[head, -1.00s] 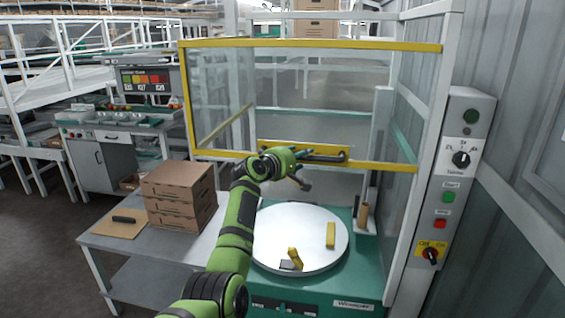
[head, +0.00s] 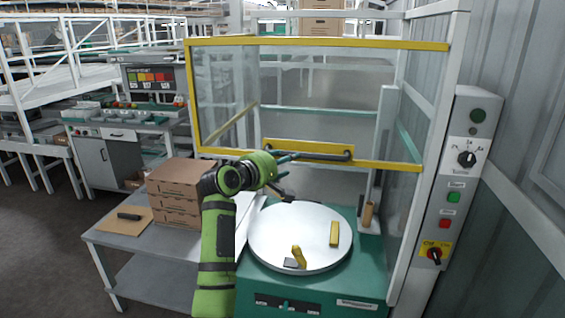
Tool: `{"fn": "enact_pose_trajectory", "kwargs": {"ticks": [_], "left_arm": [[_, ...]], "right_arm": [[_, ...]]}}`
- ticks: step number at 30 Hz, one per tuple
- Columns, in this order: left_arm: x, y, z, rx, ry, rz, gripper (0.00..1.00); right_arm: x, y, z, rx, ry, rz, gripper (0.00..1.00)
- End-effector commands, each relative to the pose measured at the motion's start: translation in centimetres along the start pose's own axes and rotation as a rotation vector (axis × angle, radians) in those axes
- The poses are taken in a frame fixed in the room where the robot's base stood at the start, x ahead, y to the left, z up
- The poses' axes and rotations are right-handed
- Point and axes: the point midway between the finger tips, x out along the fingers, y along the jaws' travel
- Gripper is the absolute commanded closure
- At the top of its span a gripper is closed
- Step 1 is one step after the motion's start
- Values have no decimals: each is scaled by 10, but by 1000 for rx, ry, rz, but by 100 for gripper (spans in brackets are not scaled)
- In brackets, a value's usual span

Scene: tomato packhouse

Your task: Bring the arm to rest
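My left arm (head: 217,245), green and black, rises from the bottom edge, left of the middle, and bends right at a raised wrist. My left gripper (head: 284,191) is small and dark at its end, in front of the yellow-framed clear guard (head: 320,44) and above the back of the round white turntable (head: 272,222). The guard's black handle bar (head: 325,157) is close behind and right of the wrist in the picture; I cannot tell whether they touch. The fingers are too small and partly hidden to read. My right gripper is not in view.
Two yellow pieces, one upright-looking (head: 334,234) and one tilted (head: 298,255), are on the turntable. Brown cartons (head: 178,196) stand on a grey side table (head: 135,244) left of the arm. A control panel (head: 460,190) is on the right post.

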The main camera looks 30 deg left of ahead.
Motion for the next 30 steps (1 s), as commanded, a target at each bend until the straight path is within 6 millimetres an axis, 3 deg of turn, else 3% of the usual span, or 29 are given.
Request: {"fn": "enact_pose_trajectory", "kwargs": {"ticks": [11, 14, 17, 23, 26, 30], "left_arm": [[1, -1, 0, 1, 1, -2, 46], [7, -19, 0, 18, 4, -30, 46], [19, -64, 2, 73, 11, -99, 46], [37, -212, 10, 272, 9, -310, 46], [33, -289, 16, 384, -11, -414, 46], [12, -395, 26, 544, -62, -556, 46]], "right_arm": [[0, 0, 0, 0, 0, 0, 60], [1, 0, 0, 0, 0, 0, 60], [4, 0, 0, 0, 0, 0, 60], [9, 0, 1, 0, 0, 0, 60], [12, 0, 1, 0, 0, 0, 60], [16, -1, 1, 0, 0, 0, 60]]}}
